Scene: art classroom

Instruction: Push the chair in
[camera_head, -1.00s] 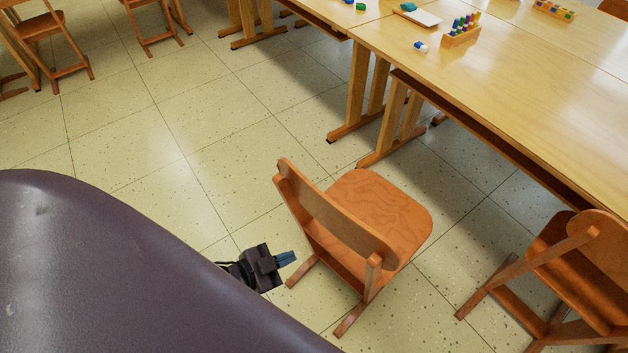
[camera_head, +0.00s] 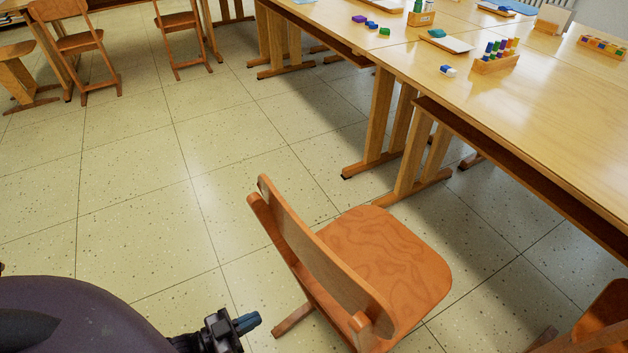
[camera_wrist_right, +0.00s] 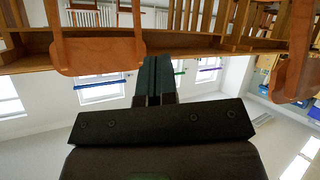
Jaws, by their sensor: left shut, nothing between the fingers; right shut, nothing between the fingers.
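The wooden chair (camera_head: 385,262) stands in the lower middle of the head view, pulled out from the long table (camera_head: 530,125), with open floor between its seat and the table. Its curved backrest (camera_head: 318,258) faces my side. My left gripper (camera_head: 247,323) is shut and empty, low on the floor side of the backrest, with a visible gap to the chair in the picture. My right gripper (camera_wrist_right: 155,80) shows in the right wrist view, shut and empty. That view is upside down and shows a chair back (camera_wrist_right: 98,55) near the fingers; I cannot tell which chair.
Another chair (camera_head: 600,325) stands at the lower right, cut by the edge. Table legs (camera_head: 415,160) stand beyond the chair. Blocks and a peg rack (camera_head: 495,62) lie on the table. More chairs (camera_head: 75,40) are at the far left. The floor at left is clear.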

